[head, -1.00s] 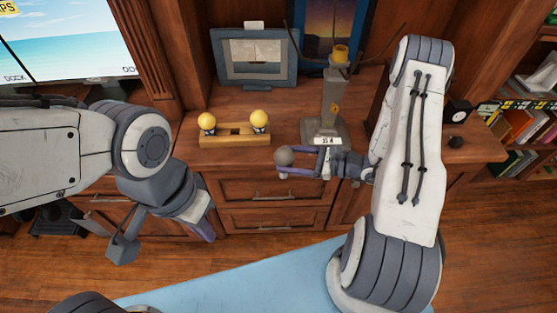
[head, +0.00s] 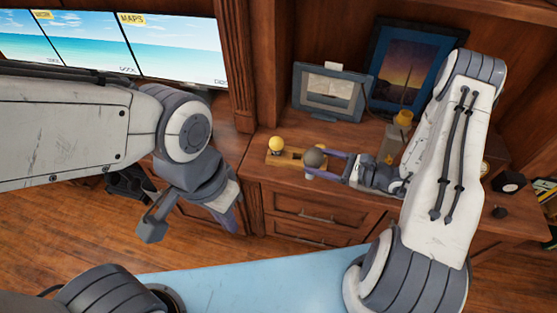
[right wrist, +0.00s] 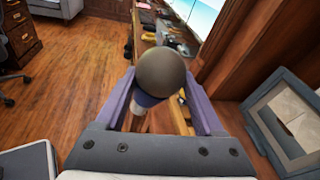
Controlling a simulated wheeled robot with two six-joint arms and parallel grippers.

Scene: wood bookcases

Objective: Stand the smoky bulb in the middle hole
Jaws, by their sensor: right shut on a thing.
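The smoky bulb (head: 315,157), a dark grey ball on a pale base, is held in my right gripper (head: 323,166). In the right wrist view the bulb (right wrist: 160,72) sits between the purple fingers, ball up. In the head view it overlaps the right part of the wooden holder (head: 283,161); its height above the holder is hard to tell. A yellow bulb (head: 276,145) stands at the holder's left end. The middle hole and the holder's right end are mostly hidden by the smoky bulb and gripper. My left gripper (head: 190,222) is open and empty, away from the holder.
A framed sailboat picture (head: 328,92) and a sunset picture (head: 415,72) stand behind the holder. A trophy-like object (head: 397,135) is partly hidden by my right arm. Monitors (head: 170,50) are at the left. Drawers (head: 310,215) lie below the top.

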